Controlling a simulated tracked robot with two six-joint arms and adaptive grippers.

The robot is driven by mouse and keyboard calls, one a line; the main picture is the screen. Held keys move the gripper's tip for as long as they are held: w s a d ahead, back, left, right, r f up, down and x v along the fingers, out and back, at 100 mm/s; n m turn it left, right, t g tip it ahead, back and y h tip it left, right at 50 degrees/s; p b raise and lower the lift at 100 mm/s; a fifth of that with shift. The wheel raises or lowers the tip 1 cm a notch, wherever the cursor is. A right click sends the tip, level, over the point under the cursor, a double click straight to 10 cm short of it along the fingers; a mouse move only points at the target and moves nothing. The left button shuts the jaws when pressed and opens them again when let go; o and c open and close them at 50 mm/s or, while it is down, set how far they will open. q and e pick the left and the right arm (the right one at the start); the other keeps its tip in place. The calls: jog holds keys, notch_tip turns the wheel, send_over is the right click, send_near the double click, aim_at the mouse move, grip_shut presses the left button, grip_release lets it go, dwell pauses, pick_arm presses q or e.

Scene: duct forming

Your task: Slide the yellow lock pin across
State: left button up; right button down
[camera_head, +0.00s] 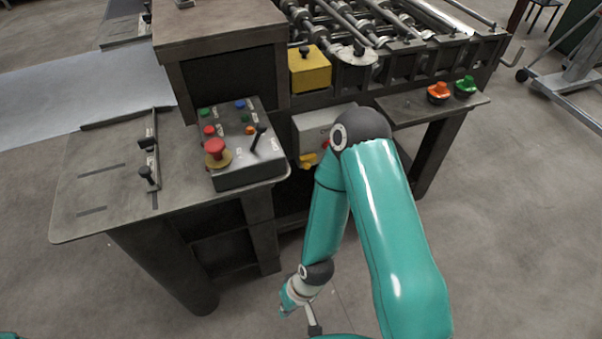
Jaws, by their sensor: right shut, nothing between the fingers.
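A small yellow piece (307,160), which looks like the lock pin, sits at the lower edge of a grey box (311,131) on the machine's front. My right arm's elbow partly covers that box, and the pin's exact position is too small to tell. My right arm folds down in front of the machine. My right gripper (314,322) hangs low over the floor near the bottom edge, shut and empty, well below and apart from the yellow piece. My left gripper is out of view.
A control panel (237,167) with a red stop button (215,149) and a black lever stands on the left table (101,217). A yellow block (310,71) sits above the grey box. Orange (438,91) and green (465,86) buttons are on the right shelf.

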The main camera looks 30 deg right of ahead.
jog(key=w+d+n+t+h+b, duration=0.2)
jog(key=w+d+n+t+b, duration=0.25)
jog(key=w+b, duration=0.45)
jog(key=w+d+n+t+h+b, duration=0.1)
jog(key=w+d+n+t+b, duration=0.35)
jog(key=w+b, duration=0.45)
jog(key=d+r+n+t+h+b, duration=0.5)
jog(key=r+b, duration=0.5)
jog(key=b, duration=0.5)
jog(key=d+n+t, duration=0.1)
jog(key=d+t, duration=0.1)
jog(key=d, duration=0.1)
jog(key=shift+w+d+r+h, duration=0.15)
jog(key=shift+w+r+h, duration=0.05)
jog(key=shift+r+h, duration=0.1)
